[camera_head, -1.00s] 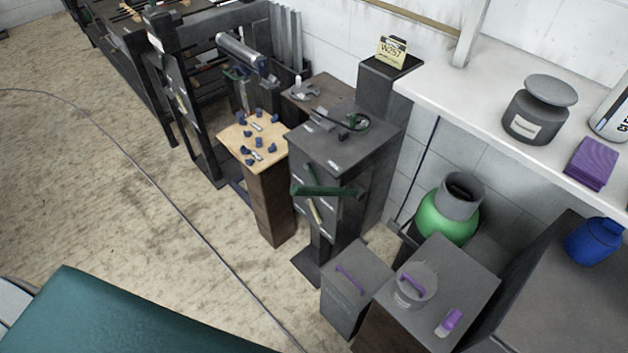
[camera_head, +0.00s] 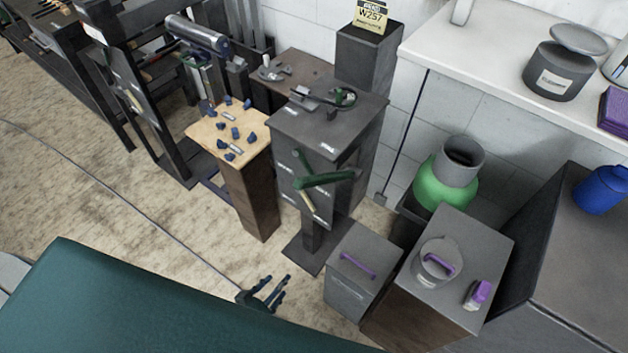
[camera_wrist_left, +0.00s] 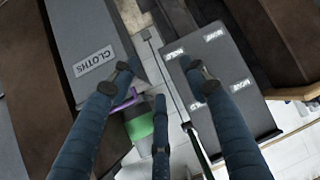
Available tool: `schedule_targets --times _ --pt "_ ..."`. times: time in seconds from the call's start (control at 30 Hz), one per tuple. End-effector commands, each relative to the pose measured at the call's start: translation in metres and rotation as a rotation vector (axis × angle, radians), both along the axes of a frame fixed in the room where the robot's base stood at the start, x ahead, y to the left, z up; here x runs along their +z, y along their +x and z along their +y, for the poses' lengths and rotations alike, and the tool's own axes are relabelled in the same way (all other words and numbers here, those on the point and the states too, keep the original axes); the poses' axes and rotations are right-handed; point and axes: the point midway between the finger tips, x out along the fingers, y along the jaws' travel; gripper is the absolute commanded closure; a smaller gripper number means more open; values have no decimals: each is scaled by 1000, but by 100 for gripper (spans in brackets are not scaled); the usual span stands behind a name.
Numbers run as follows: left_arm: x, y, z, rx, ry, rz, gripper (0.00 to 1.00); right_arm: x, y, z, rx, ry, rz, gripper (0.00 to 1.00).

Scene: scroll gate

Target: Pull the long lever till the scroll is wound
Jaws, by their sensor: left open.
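A long green lever (camera_head: 325,179) sticks out nearly level from the front of a dark grey cabinet (camera_head: 330,137). A second green bar and a short pale lever (camera_head: 306,202) sit beside it on the labelled panel. The left wrist view shows a dark green bar (camera_wrist_left: 196,143) at the labelled panel (camera_wrist_left: 222,85). My left gripper (camera_head: 276,287) is low in front of the cabinet, apart from the lever. In the left wrist view its fingers (camera_wrist_left: 160,82) are spread and empty. A grey roller (camera_head: 197,33) stands at upper left; I cannot tell whether it is the scroll. My right gripper is not in view.
A grey box (camera_head: 357,273) with a purple handle, labelled CLOTHS in the wrist view, stands right of the cabinet's foot. A wooden stand (camera_head: 249,182) holds blue pieces.

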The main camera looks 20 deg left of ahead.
Motion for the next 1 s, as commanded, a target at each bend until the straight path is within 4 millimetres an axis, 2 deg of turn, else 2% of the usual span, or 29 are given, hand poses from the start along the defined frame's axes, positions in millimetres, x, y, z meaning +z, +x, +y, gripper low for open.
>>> schedule_targets --times 0.03,0.07,0.17,0.2,0.27,0.3,0.4,0.43,0.53,0.67,1.0 --pt "17 20 -2 -2 -20 -89 54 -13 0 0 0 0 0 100" --pt "31 31 -3 -5 -33 -145 54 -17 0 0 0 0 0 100" --pt "93 65 -9 -25 -84 -357 54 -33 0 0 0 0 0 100" --pt "122 75 -12 -39 -107 -452 54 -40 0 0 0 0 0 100" --pt "169 85 -17 -64 -144 -597 54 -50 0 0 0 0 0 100" --pt "200 88 -21 -83 -168 -688 54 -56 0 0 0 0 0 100" --pt "261 85 -27 -131 -214 -863 54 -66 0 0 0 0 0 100" --pt "274 83 -29 -143 -223 -899 54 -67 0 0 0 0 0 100" --pt "301 78 -33 -168 -243 -972 54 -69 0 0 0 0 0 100" --pt "315 85 -37 -174 -248 -993 54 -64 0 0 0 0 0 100" --pt "339 139 -56 -171 -247 -990 54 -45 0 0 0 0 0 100"
